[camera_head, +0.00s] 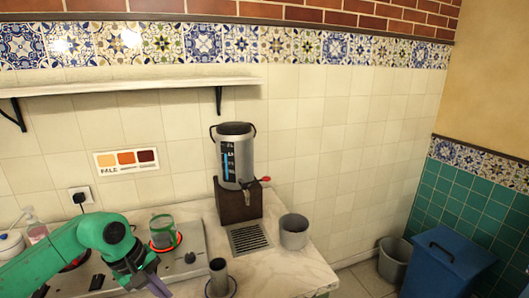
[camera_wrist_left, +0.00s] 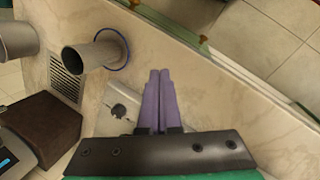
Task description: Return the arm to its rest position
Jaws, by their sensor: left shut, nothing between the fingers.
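My left arm, green, comes in from the left in the head view. Its gripper (camera_head: 158,286) is over the counter's front, left of a grey metal cup (camera_head: 218,274) standing on a saucer. In the left wrist view the two purple fingers (camera_wrist_left: 159,85) are together with nothing between them. The cup (camera_wrist_left: 82,58) and its blue-rimmed saucer (camera_wrist_left: 125,46) are ahead to the left, apart from the fingers. My right gripper is in neither view.
A glass pot (camera_head: 162,226) with green stands on a red-glowing burner near the arm. A samovar (camera_head: 236,155) on a brown block (camera_head: 238,204), a drip grate (camera_head: 249,239) and a grey container (camera_head: 294,233) are farther right. A shelf (camera_head: 130,86) hangs above.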

